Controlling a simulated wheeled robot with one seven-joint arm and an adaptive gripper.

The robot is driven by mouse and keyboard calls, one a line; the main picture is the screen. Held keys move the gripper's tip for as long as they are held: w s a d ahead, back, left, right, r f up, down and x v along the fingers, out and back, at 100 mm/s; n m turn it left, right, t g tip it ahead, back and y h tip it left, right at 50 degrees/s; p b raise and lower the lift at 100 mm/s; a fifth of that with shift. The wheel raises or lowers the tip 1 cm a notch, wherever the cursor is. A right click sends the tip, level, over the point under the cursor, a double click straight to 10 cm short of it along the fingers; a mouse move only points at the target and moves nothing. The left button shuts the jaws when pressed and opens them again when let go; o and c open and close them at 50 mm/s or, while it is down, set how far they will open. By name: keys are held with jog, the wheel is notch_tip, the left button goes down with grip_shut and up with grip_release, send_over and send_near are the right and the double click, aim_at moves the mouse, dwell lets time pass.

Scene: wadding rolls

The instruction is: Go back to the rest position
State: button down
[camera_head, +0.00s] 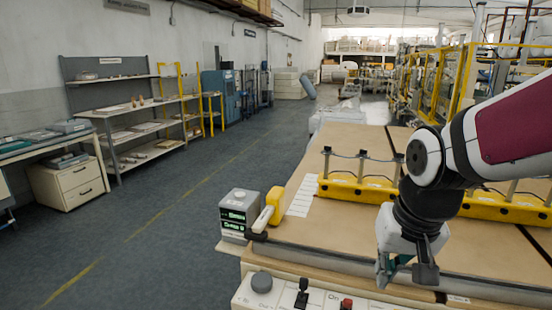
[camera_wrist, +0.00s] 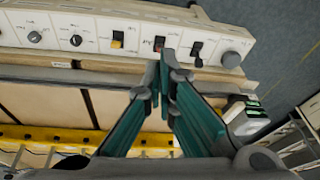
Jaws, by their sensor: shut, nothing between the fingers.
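My gripper (camera_head: 405,270) hangs over the front edge of the wooden table (camera_head: 300,235), fingers pointing down towards the control panel (camera_head: 327,300). In the wrist view my gripper (camera_wrist: 163,88) shows its two teal fingers with their tips together and nothing between them. The tips overlap the panel's lower edge in that view, just below a red switch (camera_wrist: 159,44). I cannot tell whether they touch anything.
A yellow rail with metal posts (camera_head: 360,188) lies across the table. A grey box with green displays (camera_head: 238,213) stands at the table's left corner. A black joystick (camera_head: 302,293) sticks up from the panel. The floor (camera_head: 150,220) to the left is clear.

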jog(key=s+r+n+t, duration=0.1)
jog(key=s+r, duration=0.4)
jog(key=s, duration=0.8)
jog(key=shift+d+n+t, duration=0.3)
jog(key=shift+d+n, duration=0.05)
jog(key=shift+n, duration=0.05)
